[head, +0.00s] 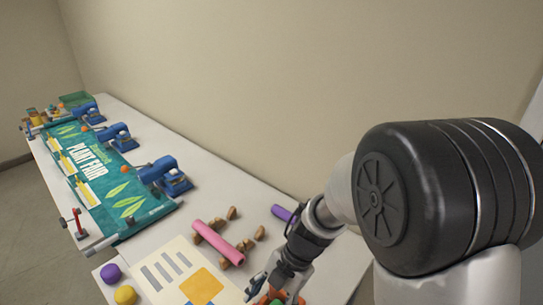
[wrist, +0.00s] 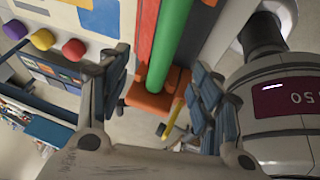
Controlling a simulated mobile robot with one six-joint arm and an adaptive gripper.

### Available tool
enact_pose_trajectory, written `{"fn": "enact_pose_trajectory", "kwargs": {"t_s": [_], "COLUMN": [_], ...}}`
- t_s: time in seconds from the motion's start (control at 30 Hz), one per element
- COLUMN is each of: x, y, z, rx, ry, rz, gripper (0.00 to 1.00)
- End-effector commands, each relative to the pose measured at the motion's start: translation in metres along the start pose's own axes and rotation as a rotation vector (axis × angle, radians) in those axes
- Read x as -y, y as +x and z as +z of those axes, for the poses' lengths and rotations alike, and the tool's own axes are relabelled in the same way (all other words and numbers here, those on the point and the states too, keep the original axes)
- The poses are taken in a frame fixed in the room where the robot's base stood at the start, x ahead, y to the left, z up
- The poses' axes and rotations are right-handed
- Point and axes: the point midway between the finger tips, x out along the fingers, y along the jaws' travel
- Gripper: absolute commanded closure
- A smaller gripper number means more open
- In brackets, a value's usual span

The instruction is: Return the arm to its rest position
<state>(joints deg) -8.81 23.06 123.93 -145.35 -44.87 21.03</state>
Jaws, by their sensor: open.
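My arm reaches down over the near end of the white table (head: 239,180) in the head view. My gripper (head: 268,290) is low at the bottom edge there, partly cut off by the frame. In the wrist view my gripper (wrist: 160,75) has its two dark padded fingers spread wide apart. A green roll (wrist: 175,40) and an orange block (wrist: 155,102) show in the gap beyond the fingers. I see nothing pinched between the pads, and I cannot tell the distance to the roll.
A green "Plant Fair" banner (head: 97,172) lies along the table among several blue clamps (head: 163,176). Near my gripper are a pink roll (head: 218,242), brown lumps (head: 245,245), a purple roll (head: 282,213), a poster (head: 178,268), and a yellow ball (head: 125,295). The wall stands behind.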

Motion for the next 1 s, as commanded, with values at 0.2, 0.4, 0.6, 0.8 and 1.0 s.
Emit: {"fn": "enact_pose_trajectory", "kwargs": {"t_s": [0.2, 0.4, 0.6, 0.8, 1.0], "x": [-0.067, -0.083, -0.009, 0.095, 0.153], "y": [-0.066, -0.189, -0.279, -0.288, -0.238], "z": [0.029, 0.073, 0.089, 0.056, -0.013], "rx": [0.207, 0.481, 0.656, 0.646, 0.438], "ry": [0.188, 0.562, 1.048, 1.602, 2.049], "rz": [0.368, 0.796, 1.069, 1.141, 1.013], "gripper": [0.41, 0.41, 0.41, 0.41, 0.41]}}
